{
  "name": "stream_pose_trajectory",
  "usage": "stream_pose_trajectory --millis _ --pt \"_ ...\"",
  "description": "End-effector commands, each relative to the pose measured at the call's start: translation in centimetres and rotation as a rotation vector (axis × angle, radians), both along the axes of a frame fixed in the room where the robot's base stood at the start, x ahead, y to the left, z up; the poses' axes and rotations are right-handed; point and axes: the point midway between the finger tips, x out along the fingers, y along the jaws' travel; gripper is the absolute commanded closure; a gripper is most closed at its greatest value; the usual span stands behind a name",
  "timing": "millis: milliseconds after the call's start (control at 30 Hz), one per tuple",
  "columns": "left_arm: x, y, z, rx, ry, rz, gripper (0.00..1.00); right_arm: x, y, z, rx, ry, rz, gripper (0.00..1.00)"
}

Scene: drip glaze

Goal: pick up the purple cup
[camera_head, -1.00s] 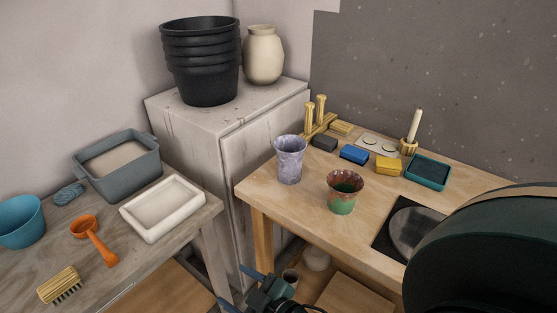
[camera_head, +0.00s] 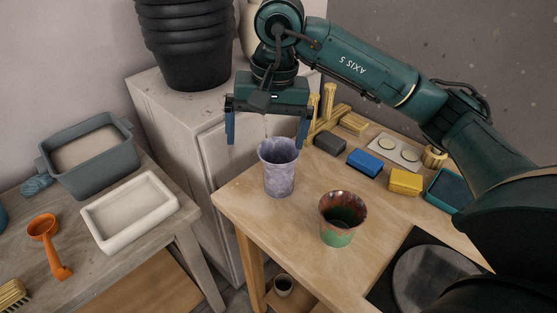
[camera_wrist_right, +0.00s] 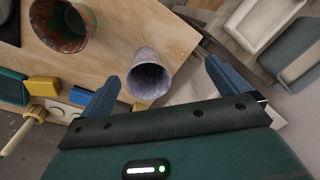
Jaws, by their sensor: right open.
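The purple cup (camera_head: 279,172) is a mottled, pale purple tumbler standing upright on the wooden table (camera_head: 285,235), near its left corner. In the right wrist view the cup (camera_wrist_right: 148,78) shows its open mouth, between the two blue fingers and beyond their tips. My right gripper (camera_head: 266,142) is open and empty, pointing down over the cup. Its blue fingers hang to either side of the cup's rim, and I see no contact. A red-brown and green cup (camera_head: 342,220) stands to the right of the purple one. My left gripper is out of view.
Blue (camera_head: 365,163), yellow (camera_head: 405,181) and dark blocks (camera_head: 330,143) lie behind the cups, beside a wooden stand (camera_head: 325,108). A cabinet (camera_head: 165,105) with stacked black pots (camera_head: 185,45) stands behind left. A black mat (camera_head: 378,292) lies front right.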

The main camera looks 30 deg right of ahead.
Motion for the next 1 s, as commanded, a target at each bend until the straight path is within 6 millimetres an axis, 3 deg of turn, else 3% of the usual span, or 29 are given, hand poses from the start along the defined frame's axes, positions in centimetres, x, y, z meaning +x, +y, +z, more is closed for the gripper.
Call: stream_pose_trajectory --millis 33,167,500,833,1000 --pt "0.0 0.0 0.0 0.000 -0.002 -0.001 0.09 0.5 -1.5 1.0 -0.065 -0.032 0.003 0.00" --pt "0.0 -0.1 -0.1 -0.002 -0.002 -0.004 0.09 1.0 -3.5 1.8 -0.157 -0.061 0.011 0.00" --pt "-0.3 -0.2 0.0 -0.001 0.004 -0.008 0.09 1.8 -4.1 -3.7 -0.167 -0.059 0.011 0.00" --pt "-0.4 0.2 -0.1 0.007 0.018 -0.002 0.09 2.5 -4.1 -6.5 -0.165 -0.059 0.011 0.00" --pt "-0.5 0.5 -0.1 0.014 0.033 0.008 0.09 3.3 -4.2 -9.1 -0.164 -0.060 0.011 0.00"
